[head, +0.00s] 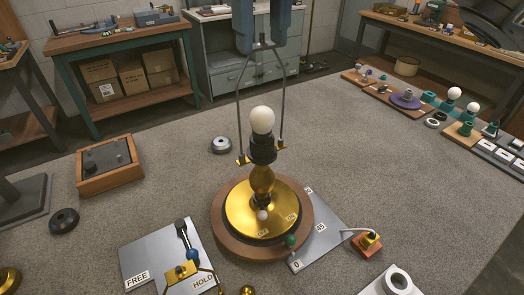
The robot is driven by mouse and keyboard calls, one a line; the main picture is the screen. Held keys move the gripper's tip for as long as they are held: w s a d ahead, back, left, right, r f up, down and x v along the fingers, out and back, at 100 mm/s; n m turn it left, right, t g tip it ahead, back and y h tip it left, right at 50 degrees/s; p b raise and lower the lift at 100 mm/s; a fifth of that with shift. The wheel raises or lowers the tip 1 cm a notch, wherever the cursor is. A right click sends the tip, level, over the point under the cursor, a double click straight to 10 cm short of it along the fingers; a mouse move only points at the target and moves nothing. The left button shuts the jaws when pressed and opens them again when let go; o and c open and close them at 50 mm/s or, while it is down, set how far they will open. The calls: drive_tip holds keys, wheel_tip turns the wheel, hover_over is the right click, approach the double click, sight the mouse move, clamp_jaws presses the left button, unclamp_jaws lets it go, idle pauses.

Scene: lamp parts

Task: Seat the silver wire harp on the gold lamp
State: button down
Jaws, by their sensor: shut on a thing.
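The silver wire harp (238,108) is upright, its top between the fingers of my gripper (262,40), which is shut on it. Its two legs hang on either side of the white bulb (262,120). The gold lamp (262,180) stands upright on its round gold base (245,212), with a black socket (262,150) under the bulb. The harp's lower ends are at or very close to gold tabs (242,160) on either side of the socket. I cannot tell whether the ends are inside the tabs or just above them.
The lamp stands on a round wooden turntable (222,238) over a marked grey plate (325,238). A FREE/HOLD lever plate (145,255) is in front left. A wooden box (108,165) lies left, a small ring part (221,145) behind. Part boards (385,92) line the right.

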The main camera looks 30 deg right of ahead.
idle(0.3)
drive_tip(key=shift+c, duration=2.4)
unclamp_jaws()
wheel_tip(320, 180, up, 8)
drive_tip(key=shift+f, duration=0.1)
